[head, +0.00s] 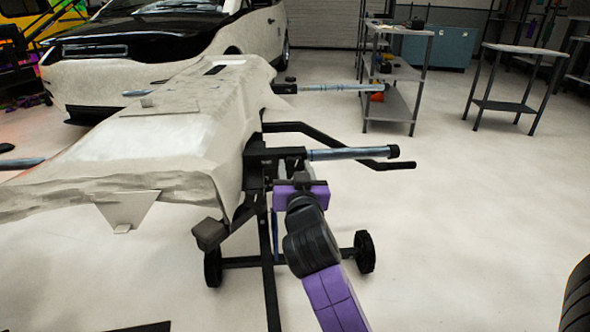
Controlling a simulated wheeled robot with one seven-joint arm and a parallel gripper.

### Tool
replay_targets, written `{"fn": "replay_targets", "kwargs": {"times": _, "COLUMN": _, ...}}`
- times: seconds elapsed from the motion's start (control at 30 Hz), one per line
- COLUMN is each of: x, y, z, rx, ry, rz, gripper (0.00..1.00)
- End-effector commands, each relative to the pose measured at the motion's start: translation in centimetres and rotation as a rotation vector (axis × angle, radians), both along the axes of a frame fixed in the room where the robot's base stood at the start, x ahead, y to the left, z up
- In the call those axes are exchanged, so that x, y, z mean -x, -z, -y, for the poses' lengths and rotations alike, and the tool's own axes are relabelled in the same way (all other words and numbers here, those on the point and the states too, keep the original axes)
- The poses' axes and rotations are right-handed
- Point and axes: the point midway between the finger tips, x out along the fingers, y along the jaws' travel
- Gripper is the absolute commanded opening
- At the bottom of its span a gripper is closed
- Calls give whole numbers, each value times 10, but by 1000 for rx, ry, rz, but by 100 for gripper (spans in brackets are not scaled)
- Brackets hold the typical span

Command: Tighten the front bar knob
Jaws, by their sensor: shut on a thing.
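The front bar (350,153) is a blue-grey tube with a black end cap. It sticks out to the right from a black clamp block on the wheeled stand (265,225). My gripper (297,183), at the end of my purple and black arm, is just below that block. It is shut on the front bar knob, which its fingers and body hide. How far the knob is turned cannot be seen.
A bumper-like panel (150,145) covered in pale wrap rests on the stand. A bent black handle (340,147) and a rear bar (335,88) reach right. A metal shelf (398,100) stands behind. The floor at right is clear, with a tire (578,295) at the edge.

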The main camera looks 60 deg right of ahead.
Motion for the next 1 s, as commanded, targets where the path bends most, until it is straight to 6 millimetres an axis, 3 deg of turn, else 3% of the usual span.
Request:
{"fn": "replay_targets", "kwargs": {"times": 0.03, "x": 0, "y": 2, "z": 0, "rx": -4, "ry": 1, "rz": -3, "gripper": 45}}
{"fn": "replay_targets", "kwargs": {"times": 0.13, "x": 0, "y": 2, "z": 0, "rx": -3, "ry": 1, "rz": -2, "gripper": 65}}
{"fn": "replay_targets", "kwargs": {"times": 0.53, "x": 3, "y": 0, "z": -4, "rx": 0, "ry": 0, "rz": -3, "gripper": 65}}
{"fn": "replay_targets", "kwargs": {"times": 1.0, "x": 40, "y": 1, "z": -57, "rx": -2, "ry": 0, "rz": -4, "gripper": 65}}
